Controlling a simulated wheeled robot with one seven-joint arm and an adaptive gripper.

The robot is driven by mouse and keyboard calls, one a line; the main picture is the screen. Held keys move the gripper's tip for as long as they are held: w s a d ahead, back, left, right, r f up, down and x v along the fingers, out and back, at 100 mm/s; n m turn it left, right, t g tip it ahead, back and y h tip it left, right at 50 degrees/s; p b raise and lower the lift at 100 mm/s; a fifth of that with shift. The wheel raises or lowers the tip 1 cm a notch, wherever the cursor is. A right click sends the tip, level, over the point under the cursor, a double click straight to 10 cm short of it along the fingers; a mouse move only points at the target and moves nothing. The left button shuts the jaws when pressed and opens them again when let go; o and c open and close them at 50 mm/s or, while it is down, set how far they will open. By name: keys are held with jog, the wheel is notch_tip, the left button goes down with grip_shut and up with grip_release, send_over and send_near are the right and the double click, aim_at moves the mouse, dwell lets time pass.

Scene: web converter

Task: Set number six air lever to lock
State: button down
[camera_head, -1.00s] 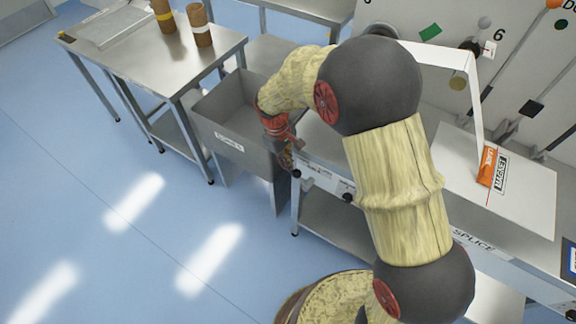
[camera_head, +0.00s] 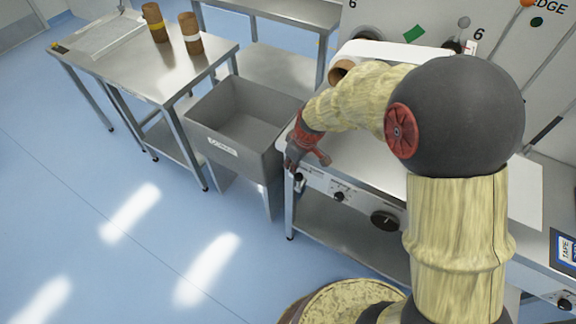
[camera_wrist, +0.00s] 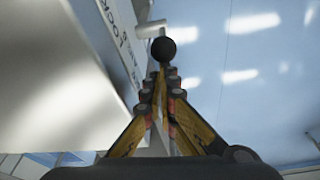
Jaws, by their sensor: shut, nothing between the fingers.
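My gripper (camera_head: 293,160) is at the left end of the bench's front panel (camera_head: 315,183), close to a black knob (camera_head: 299,181) there. In the wrist view its fingers (camera_wrist: 162,78) are together and empty. A black ball knob (camera_wrist: 163,49) on a pale stem (camera_wrist: 148,28) shows just beyond the fingertips; I cannot tell whether they touch. Dark lettering (camera_wrist: 126,46) beside it is too oblique to read surely.
A grey bin (camera_head: 235,122) stands left of the bench. A steel table (camera_head: 125,60) with two brown rolls (camera_head: 190,34) is further left. More black knobs (camera_head: 385,220) sit along the front panel. The blue floor (camera_head: 90,190) in front is clear.

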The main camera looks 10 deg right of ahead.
jog(key=shift+s+d+r, duration=0.25)
jog(key=shift+s+d, duration=0.5)
jog(key=shift+d, duration=0.2)
jog(key=shift+s+d+f+b, duration=0.25)
jog(key=shift+s+d+b, duration=0.2)
jog(key=shift+s+d, duration=0.4)
jog(key=shift+s+d+f+b, duration=0.25)
jog(key=shift+s+d+b, duration=0.2)
jog(key=shift+s+d, duration=0.4)
jog(key=shift+f, duration=0.1)
notch_tip(320, 180, up, 3)
jog(key=w+a+p, duration=0.2)
jog(key=w, duration=0.1)
jog(key=s+d+r+p, duration=0.2)
jog(key=s+d+r, duration=0.3)
jog(key=d+r, duration=0.1)
jog(key=shift+s, duration=0.15)
jog(key=shift+d, duration=0.1)
